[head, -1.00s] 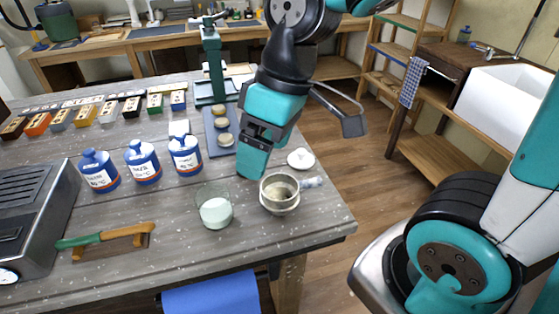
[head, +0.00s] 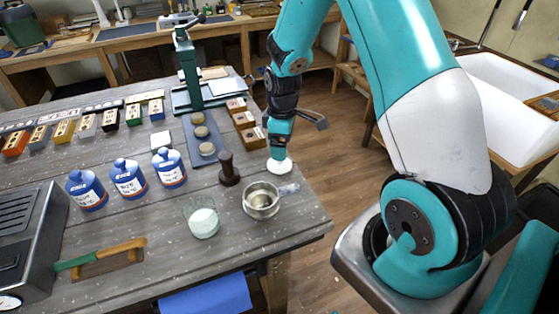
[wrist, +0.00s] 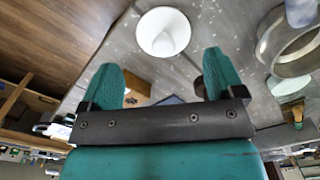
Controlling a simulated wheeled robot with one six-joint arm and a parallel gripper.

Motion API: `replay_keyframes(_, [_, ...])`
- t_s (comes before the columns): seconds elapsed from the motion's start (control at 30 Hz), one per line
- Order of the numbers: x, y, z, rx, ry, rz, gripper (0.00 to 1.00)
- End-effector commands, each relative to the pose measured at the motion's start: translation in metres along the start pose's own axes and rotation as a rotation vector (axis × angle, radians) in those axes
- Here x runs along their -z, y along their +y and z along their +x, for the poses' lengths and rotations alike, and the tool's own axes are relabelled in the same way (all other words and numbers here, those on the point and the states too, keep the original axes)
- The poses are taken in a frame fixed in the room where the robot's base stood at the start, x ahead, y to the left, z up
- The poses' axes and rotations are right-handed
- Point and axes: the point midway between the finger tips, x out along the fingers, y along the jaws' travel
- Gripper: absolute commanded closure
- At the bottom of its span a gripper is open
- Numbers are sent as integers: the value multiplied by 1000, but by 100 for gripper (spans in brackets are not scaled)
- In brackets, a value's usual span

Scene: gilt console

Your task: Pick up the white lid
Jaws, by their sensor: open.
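The white lid (head: 279,166) lies on the grey table near its right edge, behind the small metal pot. In the wrist view the lid (wrist: 164,32) is a round white disc with a knob, just beyond and between my fingertips. My gripper (head: 278,150) is open and empty, pointing down over the lid, and partly hides it in the head view. In the wrist view the two teal fingers of my gripper (wrist: 160,68) stand apart with nothing between them.
The metal pot (head: 261,205) with a pale handle stands in front of the lid. A dark wooden tamper (head: 229,172) is to the left, with a glass of white powder (head: 202,220) nearer. Small wooden boxes (head: 246,120) stand behind. The table's right edge is close.

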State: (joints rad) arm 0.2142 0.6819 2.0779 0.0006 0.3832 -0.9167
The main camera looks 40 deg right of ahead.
Motion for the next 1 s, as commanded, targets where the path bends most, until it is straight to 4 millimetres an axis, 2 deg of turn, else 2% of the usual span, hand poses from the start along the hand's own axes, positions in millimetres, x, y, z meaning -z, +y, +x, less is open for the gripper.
replay_keyframes(0.1, [0, 0, 12, 1, -1, 0, 12])
replay_keyframes(0.27, [0, -1, 21, 2, -1, 0, 12])
replay_keyframes(0.6, [2, -4, 63, 1, 0, 1, 12])
replay_keyframes(0.9, [2, -3, 69, -1, 2, 0, 12])
replay_keyframes(1.0, [2, -3, 69, -1, 2, 1, 35])
